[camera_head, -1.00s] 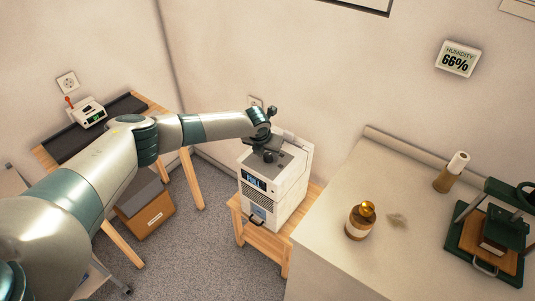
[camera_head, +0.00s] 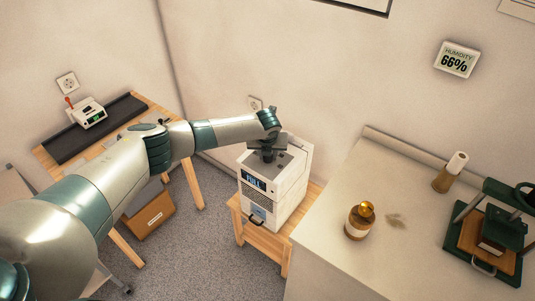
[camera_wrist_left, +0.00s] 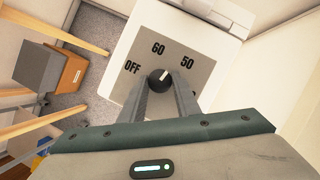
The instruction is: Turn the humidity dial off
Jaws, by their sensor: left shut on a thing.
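The humidity dial (camera_wrist_left: 159,77) is a black round knob on the grey top panel of a white dehumidifier (camera_head: 288,192). The panel (camera_wrist_left: 185,38) is marked OFF, 60 and 50. The dial's pale pointer mark tilts up and right in the left wrist view, between 60 and 50 and away from OFF. My left gripper (camera_wrist_left: 161,88) is shut on the dial, one finger on each side. In the head view, my left gripper (camera_head: 267,156) is over the unit's top and hides most of the dial. My right gripper is not in view.
The dehumidifier stands on a low wooden stand (camera_head: 285,247). A white counter (camera_head: 345,270) is close on the right, with an amber bottle (camera_head: 359,222). A wooden table (camera_head: 185,165) and a cardboard box (camera_head: 150,218) are left.

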